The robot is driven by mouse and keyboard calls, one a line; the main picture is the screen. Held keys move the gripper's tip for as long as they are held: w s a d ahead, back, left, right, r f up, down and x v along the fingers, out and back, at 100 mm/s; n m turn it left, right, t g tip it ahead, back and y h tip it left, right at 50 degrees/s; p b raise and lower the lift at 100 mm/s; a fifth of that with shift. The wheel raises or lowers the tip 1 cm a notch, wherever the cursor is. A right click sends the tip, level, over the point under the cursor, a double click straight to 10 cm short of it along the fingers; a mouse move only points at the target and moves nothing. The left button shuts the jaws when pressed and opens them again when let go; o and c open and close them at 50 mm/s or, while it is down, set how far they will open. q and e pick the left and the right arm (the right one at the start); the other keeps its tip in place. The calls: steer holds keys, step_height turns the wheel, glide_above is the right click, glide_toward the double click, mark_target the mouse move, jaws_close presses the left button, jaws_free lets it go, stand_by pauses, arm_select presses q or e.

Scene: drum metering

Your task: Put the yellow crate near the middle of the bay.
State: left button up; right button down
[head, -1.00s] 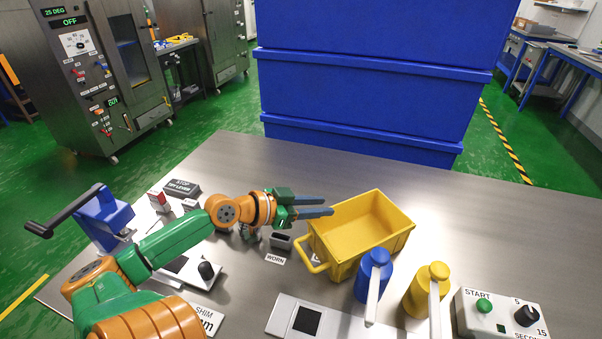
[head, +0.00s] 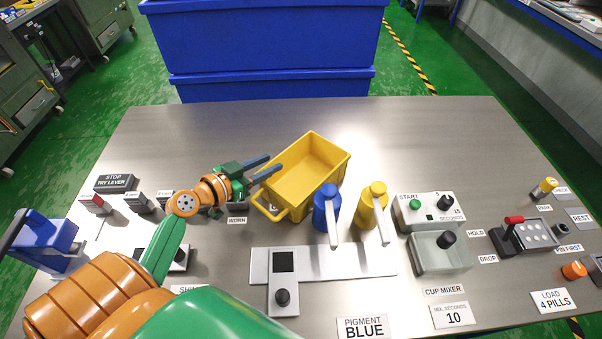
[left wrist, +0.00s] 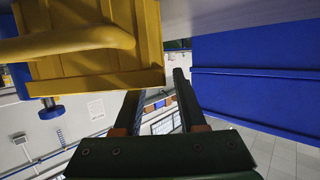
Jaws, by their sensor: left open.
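The yellow crate (head: 318,168) stands upright and empty on the steel table, right of the middle. Its handle (head: 270,206) sticks out at the near left corner. My left gripper (head: 264,168) is open and empty, with its fingers pointing right toward the crate's left side. In the left wrist view the crate (left wrist: 100,72) fills the upper left, with its handle (left wrist: 70,45) crossing in front of it. The open fingers (left wrist: 155,90) are beside the crate, and I cannot tell whether they touch it. My right gripper is not in view.
A blue bottle (head: 326,207) and a yellow bottle (head: 372,202) stand close in front of the crate. The table's far part (head: 230,125) is clear. Stacked blue bins (head: 265,40) stand behind the table.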

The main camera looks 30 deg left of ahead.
mark_target(279, 156)
arm_select(q)
steer(key=x, duration=0.2)
steer(key=p+x, duration=0.1)
steer(key=x, duration=0.1)
steer(key=shift+w+r, duration=0.15)
steer(key=shift+w, duration=0.25)
steer(key=shift+s, duration=0.1)
jaws_close()
stand_by(0.8)
